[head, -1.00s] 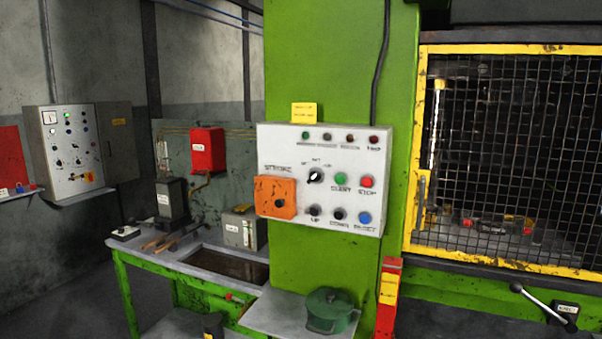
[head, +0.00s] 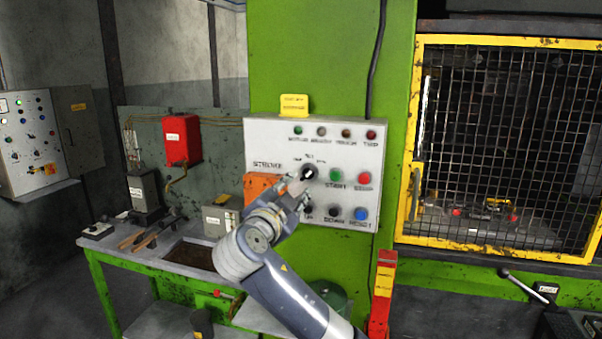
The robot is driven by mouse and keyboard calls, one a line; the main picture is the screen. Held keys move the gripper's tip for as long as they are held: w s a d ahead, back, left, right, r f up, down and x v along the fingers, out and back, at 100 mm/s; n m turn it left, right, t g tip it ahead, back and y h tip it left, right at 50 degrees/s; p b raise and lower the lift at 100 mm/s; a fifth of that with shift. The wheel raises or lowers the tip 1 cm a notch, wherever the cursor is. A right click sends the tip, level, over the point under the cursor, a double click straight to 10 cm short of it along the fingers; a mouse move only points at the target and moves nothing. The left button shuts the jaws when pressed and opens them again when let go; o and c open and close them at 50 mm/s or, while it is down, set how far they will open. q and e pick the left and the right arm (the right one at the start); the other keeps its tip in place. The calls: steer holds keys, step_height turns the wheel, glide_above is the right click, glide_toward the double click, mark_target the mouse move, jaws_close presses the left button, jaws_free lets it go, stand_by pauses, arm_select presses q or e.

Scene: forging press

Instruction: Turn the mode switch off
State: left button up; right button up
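The mode switch (head: 310,172) is a black rotary knob with a light pointer, in the middle of the white control panel (head: 265,135), below small position labels. The labels are too small to read surely, and so is the knob's exact setting. My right gripper (head: 298,187) is at the panel, just left of and below the knob, and partly overlaps it in the head view. I cannot tell whether it touches the knob or how wide its fingers are. My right wrist hides part of the orange plate (head: 262,185) and the lower-left button. My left gripper is not in view.
Green START (head: 335,174) and red STOP (head: 364,178) buttons sit right of the knob, with black DOWN (head: 334,213) and blue RESET (head: 361,215) below. A yellow-framed mesh guard (head: 500,150) stands right. A green bench (head: 165,255) with tools stands left.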

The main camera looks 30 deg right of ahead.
mark_target(307, 175)
steer(key=p+x, duration=0.4)
steer(key=x, duration=0.5)
steer(key=shift+s+p, duration=0.1)
steer(key=shift+p, duration=0.2)
steer(key=shift+w+d, duration=0.4)
steer(key=shift+d, duration=0.1)
steer(key=shift+f, duration=0.1)
steer(key=shift+c, duration=0.5)
jaws_close()
